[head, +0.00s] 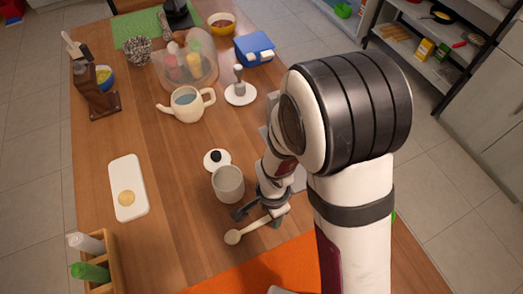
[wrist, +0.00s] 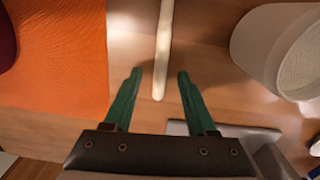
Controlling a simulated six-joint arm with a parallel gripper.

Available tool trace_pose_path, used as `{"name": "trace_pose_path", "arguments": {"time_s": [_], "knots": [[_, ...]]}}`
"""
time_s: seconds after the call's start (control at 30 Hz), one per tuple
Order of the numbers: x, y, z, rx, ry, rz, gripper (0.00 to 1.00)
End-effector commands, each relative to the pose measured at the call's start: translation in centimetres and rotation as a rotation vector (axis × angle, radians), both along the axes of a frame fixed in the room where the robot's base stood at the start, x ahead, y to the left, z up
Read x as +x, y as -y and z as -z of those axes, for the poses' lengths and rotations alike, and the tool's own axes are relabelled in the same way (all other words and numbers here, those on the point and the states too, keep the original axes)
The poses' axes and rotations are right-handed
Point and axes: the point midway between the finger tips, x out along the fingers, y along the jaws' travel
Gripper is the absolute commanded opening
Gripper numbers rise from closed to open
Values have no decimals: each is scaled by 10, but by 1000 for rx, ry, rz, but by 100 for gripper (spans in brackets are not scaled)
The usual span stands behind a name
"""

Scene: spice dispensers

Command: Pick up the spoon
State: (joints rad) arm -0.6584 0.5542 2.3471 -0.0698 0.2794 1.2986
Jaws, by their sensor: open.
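A cream spoon (head: 250,229) lies on the wooden table with its round bowl toward the left in the head view. In the wrist view its handle (wrist: 163,50) runs down from the top edge and its end lies between my fingertips; the bowl is out of that view. My gripper (wrist: 159,76) is open, with one green finger on each side of the handle end and a gap on both sides. In the head view my gripper (head: 257,212) is low over the table, partly hidden by my arm.
A white canister (head: 228,184) stands close beside my gripper, also at the right of the wrist view (wrist: 262,45). Its lid (head: 217,160) lies behind it. An orange mat (head: 250,275) covers the near table. A teapot (head: 187,104) and white tray (head: 127,188) stand farther off.

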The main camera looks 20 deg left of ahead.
Motion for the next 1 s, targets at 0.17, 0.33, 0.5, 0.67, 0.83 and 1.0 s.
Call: {"name": "trace_pose_path", "arguments": {"time_s": [0.17, 0.33, 0.5, 0.67, 0.83, 1.0], "knots": [[0, 0, 7, 1, 2, -2, 57], [0, 0, 7, 2, 1, -1, 44], [0, 0, 7, 2, 1, -1, 14], [0, 0, 7, 2, 1, -1, 0], [0, 0, 7, 2, 1, -1, 0], [0, 0, 6, 2, 1, -1, 0]]}}
